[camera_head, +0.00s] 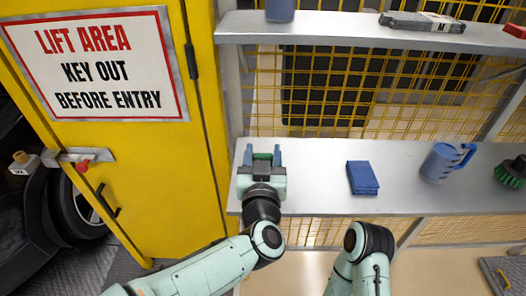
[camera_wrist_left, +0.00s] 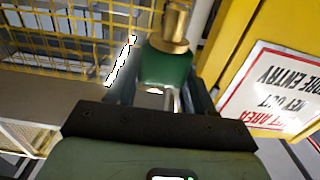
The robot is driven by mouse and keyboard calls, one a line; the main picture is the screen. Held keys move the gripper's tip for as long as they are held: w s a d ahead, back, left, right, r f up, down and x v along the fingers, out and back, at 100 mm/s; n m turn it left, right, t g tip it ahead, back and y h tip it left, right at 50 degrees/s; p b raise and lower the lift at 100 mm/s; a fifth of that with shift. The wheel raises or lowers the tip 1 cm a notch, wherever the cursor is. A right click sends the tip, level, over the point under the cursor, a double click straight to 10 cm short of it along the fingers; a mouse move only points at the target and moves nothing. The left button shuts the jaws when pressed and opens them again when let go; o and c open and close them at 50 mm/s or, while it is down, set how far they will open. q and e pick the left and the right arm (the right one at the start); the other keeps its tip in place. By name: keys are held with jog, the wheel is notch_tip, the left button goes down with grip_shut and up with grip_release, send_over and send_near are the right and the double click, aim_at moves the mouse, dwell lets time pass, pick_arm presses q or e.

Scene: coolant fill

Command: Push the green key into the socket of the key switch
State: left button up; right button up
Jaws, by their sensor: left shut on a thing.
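My left gripper (camera_head: 263,152) is over the left end of the grey shelf, its fingers pointing away from me. It is shut on the green key (camera_head: 263,157), which sits between the two blue fingers. In the left wrist view the green key (camera_wrist_left: 166,68) shows as a green body with a brass cylindrical part at its far end. I cannot make out a key switch or its socket for certain. A grey latch bar (camera_head: 68,157) with a red piece (camera_head: 82,165) is on the yellow door. My right arm shows at the bottom, but its gripper is out of view.
The yellow door (camera_head: 150,160) with a warning sign (camera_head: 98,62) stands just left of my left gripper. A blue folded cloth (camera_head: 362,177), a blue jug (camera_head: 441,162) and a green brush (camera_head: 512,171) are on the shelf (camera_head: 320,160). Yellow mesh is behind; an upper shelf (camera_head: 340,29) runs above.

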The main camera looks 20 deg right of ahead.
pick_arm(q)
jog(key=shift+f+b, duration=0.45)
jog(key=shift+f, duration=0.4)
jog(key=shift+p, duration=0.4)
dwell(1.1)
jog(key=shift+f+b, duration=1.3)
jog(key=shift+f, duration=0.5)
jog(key=o, duration=1.2)
jog(key=shift+o, duration=0.2)
jog(key=shift+s, duration=0.1)
jog(key=v, duration=1.3)
jog(key=shift+r, duration=0.1)
